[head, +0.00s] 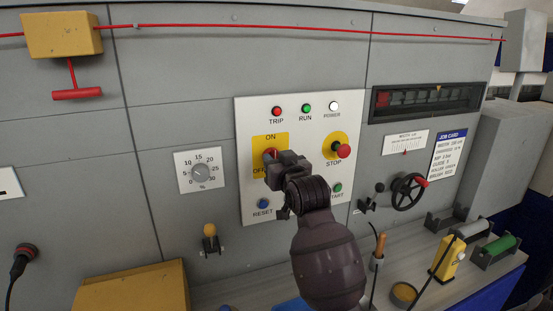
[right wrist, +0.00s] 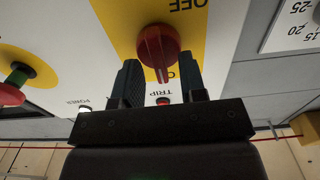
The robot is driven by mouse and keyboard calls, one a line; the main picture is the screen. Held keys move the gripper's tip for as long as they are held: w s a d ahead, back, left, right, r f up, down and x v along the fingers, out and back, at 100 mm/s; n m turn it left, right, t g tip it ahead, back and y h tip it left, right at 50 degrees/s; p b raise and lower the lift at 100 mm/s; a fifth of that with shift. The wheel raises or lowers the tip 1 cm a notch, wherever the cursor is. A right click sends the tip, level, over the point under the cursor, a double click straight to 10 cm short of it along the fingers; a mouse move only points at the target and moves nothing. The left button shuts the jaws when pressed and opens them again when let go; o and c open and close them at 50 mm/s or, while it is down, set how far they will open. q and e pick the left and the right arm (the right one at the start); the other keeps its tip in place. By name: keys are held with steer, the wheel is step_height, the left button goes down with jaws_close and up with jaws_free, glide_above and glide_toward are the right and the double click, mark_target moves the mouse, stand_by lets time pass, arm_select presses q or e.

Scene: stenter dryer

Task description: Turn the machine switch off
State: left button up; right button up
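The machine switch is a red rotary knob (head: 270,154) on a yellow plate (head: 258,142) marked ON above and OFF below, in the white control panel. My right gripper (head: 273,172) is in front of it and hides part of the knob and the OFF label. The right wrist view is upside down; there the knob (right wrist: 157,44) shows its narrow handle pointing to the ON side. The two fingers (right wrist: 160,85) are apart, one on each side of the handle's tip in the picture. Whether they touch it I cannot tell. My left gripper is out of view.
A red STOP button (head: 343,151) is right of the switch, and a blue RESET button (head: 263,203) is below it. A green START button (head: 337,187) is beside my right arm. A handwheel (head: 408,193) and a ledge with tools are at right.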

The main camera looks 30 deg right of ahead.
steer(key=shift+w, duration=0.25)
steer(key=shift+c, duration=0.4)
jaws_close()
steer(key=shift+n, duration=0.3)
steer(key=n, duration=1.7)
steer(key=shift+a+f, duration=0.2)
steer(key=shift+f, duration=0.1)
steer(key=shift+n, duration=0.3)
